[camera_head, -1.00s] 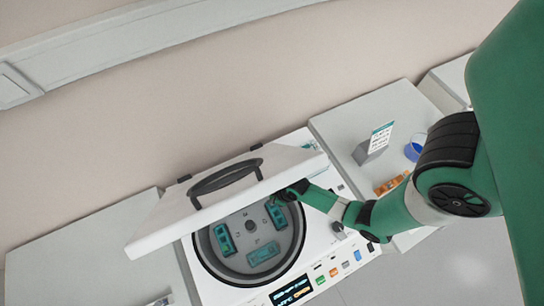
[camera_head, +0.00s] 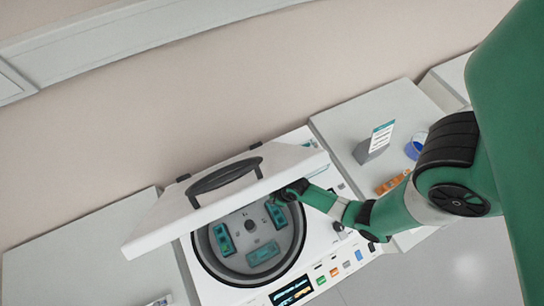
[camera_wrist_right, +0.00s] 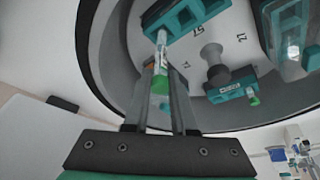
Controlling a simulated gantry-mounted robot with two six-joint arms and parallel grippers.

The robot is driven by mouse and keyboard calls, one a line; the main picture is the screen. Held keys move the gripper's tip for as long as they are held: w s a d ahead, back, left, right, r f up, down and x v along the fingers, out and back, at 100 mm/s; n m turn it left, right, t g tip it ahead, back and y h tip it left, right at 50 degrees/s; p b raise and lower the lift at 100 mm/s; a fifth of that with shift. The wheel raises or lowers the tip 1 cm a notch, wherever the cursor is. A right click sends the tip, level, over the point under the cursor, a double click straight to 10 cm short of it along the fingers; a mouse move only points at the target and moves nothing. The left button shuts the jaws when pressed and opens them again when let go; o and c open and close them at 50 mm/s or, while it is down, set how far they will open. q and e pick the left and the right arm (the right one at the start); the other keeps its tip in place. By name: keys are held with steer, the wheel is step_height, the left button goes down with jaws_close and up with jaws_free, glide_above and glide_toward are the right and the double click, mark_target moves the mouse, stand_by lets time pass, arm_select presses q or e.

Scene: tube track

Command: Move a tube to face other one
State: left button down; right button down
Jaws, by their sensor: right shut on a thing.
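The open centrifuge (camera_head: 330,235) holds teal tube holders around its grey rotor (camera_head: 246,231). My right gripper (camera_head: 277,197) reaches into the bowl at the upper right holder (camera_head: 277,214). In the right wrist view, the fingers of the right gripper (camera_wrist_right: 163,75) are shut on a clear tube with a green part (camera_wrist_right: 160,84), its far end at a teal holder (camera_wrist_right: 185,18). A second tube with a green end (camera_wrist_right: 253,99) sits in another teal holder (camera_wrist_right: 231,91). The left gripper is not in view.
The raised white lid (camera_head: 165,218) with its dark handle (camera_head: 225,178) stands close over the bowl, beside my right arm. An orange rack (camera_head: 392,184), a blue round item (camera_head: 414,147) and a grey stand with a card (camera_head: 372,146) are on the right counter.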

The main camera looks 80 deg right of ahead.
steer(key=shift+f, duration=0.1)
steer(key=shift+f+b, duration=1.4)
steer(key=shift+f, duration=0.1)
steer(key=shift+f, duration=0.15)
steer(key=c, duration=0.7)
jaws_free()
steer(key=shift+o, duration=0.2)
